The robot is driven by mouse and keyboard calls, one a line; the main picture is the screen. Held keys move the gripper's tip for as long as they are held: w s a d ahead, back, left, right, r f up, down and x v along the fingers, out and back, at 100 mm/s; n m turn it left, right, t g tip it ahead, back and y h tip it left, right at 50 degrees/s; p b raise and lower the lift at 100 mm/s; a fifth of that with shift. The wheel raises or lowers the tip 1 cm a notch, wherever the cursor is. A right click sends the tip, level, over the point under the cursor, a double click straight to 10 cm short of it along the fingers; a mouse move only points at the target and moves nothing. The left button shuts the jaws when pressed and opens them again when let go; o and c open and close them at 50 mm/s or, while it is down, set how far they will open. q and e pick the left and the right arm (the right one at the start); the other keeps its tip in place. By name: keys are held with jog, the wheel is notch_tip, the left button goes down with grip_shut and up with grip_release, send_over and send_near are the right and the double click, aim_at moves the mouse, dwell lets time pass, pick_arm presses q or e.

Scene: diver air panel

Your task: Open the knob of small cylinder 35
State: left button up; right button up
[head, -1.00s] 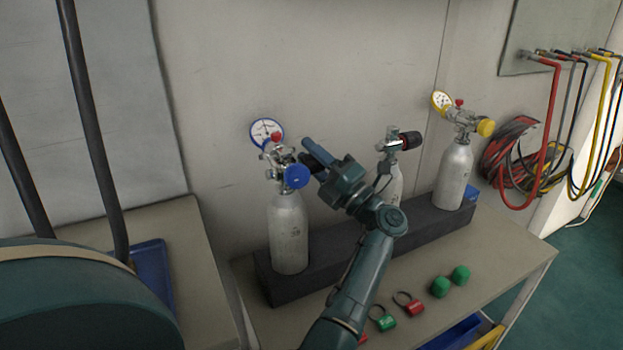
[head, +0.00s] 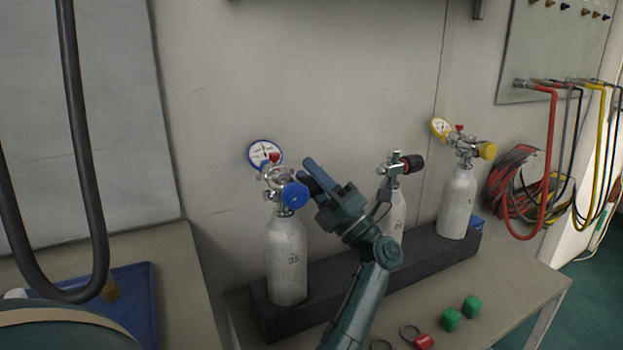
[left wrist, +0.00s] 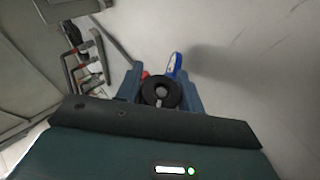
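Small cylinder 35 (head: 286,262) is the grey-white one at the left of the rack, its number facing me. Its valve carries a blue cap (head: 294,195), a blue-rimmed gauge (head: 265,154) and a small red part. Its black round knob (head: 309,185) points right. My left gripper (head: 312,178) is at this knob, one blue finger on each side. In the left wrist view the black knob (left wrist: 160,92) sits between the fingers, close to both; whether they press on it is unclear. My right gripper is not in view.
A dark rack (head: 420,262) on the table holds two more cylinders: a middle one (head: 395,218) behind my arm and a right one (head: 457,205) with a yellow gauge. Green blocks (head: 451,319) and a red tag (head: 424,342) lie in front. Hoses (head: 548,160) hang at right.

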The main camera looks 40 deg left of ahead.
pick_arm(q)
jog(key=o, duration=0.4)
jog(key=shift+d+f, duration=0.1)
jog(key=b+v, duration=0.1)
jog(key=v, duration=1.1)
jog(key=shift+d+f+b, duration=0.2)
jog(key=shift+d+b, duration=0.2)
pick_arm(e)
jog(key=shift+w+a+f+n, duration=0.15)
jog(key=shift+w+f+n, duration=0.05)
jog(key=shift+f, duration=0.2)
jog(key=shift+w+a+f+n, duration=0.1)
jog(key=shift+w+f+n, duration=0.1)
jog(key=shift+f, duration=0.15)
